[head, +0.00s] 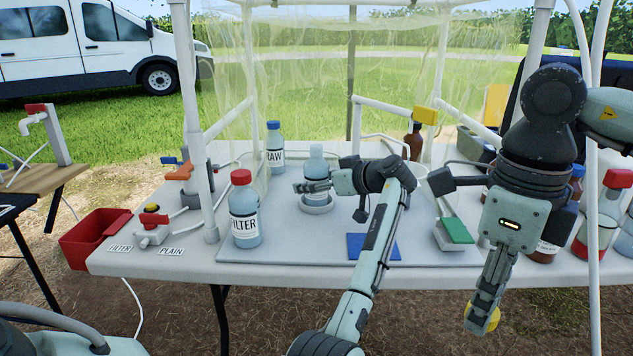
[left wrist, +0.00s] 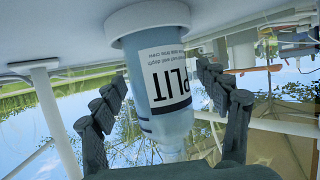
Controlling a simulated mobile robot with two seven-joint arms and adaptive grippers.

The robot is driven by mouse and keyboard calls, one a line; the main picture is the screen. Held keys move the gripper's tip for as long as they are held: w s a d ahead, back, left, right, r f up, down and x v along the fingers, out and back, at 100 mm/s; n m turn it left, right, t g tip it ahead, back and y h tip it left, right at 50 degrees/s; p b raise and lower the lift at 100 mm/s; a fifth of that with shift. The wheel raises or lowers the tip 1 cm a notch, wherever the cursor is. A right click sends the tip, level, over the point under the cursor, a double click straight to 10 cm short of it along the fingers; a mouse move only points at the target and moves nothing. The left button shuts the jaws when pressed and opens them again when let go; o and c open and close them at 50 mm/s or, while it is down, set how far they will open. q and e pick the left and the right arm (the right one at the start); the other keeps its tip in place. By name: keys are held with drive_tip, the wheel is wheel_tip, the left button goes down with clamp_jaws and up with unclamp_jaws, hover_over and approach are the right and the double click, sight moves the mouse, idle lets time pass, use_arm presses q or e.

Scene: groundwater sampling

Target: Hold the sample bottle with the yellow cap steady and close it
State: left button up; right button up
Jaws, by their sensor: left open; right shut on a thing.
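An open, uncapped clear-blue bottle (head: 316,165) stands upright in a white round holder (head: 318,208) on the table. In the left wrist view the bottle (left wrist: 163,80) appears upside down, with a label reading "PLIT" in part. My left gripper (head: 308,187) is open, with a finger on each side of the bottle and gaps visible beside it. My right gripper (head: 487,305) points down in front of the table's right front edge. It is shut on a yellow cap (head: 483,319), which is partly hidden by the fingers.
A red-capped FILTER bottle (head: 244,212) stands left of the holder, and a blue-capped RAW bottle (head: 274,148) behind it. A blue pad (head: 373,247) and a green-topped block (head: 456,230) lie to the right. Brown bottles (head: 543,250) stand near my right arm. White posts (head: 203,130) frame the table.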

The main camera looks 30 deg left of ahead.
sight(316, 152)
use_arm(q)
drive_tip(key=shift+c, duration=0.6)
drive_tip(key=c, duration=1.3)
wheel_tip(316, 152, up, 10)
drive_tip(key=shift+r, duration=0.1)
drive_tip(key=shift+c, duration=0.2)
use_arm(e)
drive_tip(key=shift+f, duration=0.2)
use_arm(q)
drive_tip(key=o, duration=0.7)
clamp_jaws()
